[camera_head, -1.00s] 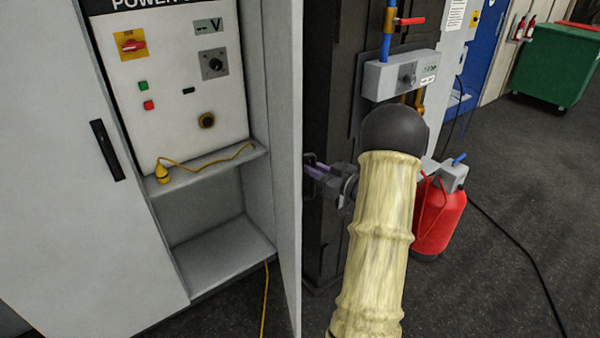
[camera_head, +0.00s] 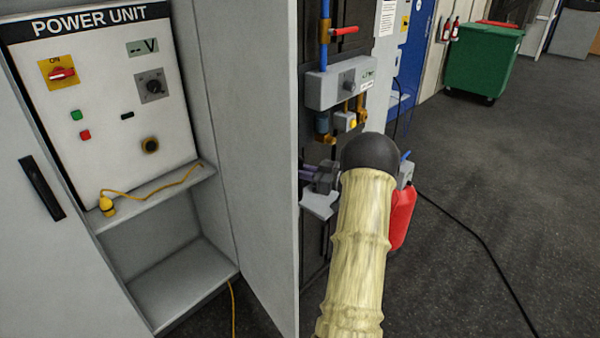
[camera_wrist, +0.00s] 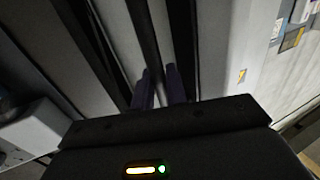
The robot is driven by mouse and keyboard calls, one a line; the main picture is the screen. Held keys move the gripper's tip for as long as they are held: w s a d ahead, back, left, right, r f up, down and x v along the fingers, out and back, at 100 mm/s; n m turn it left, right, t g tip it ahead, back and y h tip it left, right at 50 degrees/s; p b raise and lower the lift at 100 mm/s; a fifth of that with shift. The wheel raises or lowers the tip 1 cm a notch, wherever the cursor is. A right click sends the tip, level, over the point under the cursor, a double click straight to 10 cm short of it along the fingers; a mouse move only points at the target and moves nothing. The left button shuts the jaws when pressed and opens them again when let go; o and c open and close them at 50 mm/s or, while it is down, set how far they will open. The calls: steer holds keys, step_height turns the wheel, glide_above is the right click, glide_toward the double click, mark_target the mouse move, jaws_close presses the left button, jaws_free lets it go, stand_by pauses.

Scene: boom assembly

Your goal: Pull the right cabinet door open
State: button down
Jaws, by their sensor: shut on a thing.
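The right cabinet door (camera_head: 255,130) is a tall light-grey panel. It stands swung well out from the cabinet, with its inner face in view and the inside exposed. My gripper (camera_head: 306,173) is on the door's outer side, just past its free edge. In the wrist view, the two purple fingers (camera_wrist: 159,84) are closed around a dark upright handle bar (camera_wrist: 143,30). The door's edge hides the handle and fingertips in the head view.
The power unit panel (camera_head: 110,85) and a shelf with a yellow plug (camera_head: 107,205) are inside. A grey valve box (camera_head: 335,88) and a red canister (camera_head: 402,215) are behind my arm. Open floor lies at right.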

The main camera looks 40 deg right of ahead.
steer(key=shift+w+r, duration=0.1)
steer(key=shift+r, duration=0.15)
steer(key=c, duration=1.5)
jaws_free()
steer(key=shift+w+a+f, duration=0.1)
steer(key=shift+s+d+f, duration=0.15)
steer(key=shift+s+d, duration=0.1)
steer(key=shift+s, duration=0.2)
steer(key=b+v, duration=0.4)
steer(key=v, duration=1.2)
steer(key=shift+s+d, duration=0.15)
steer(key=shift+s, duration=0.05)
steer(key=shift+w, duration=0.1)
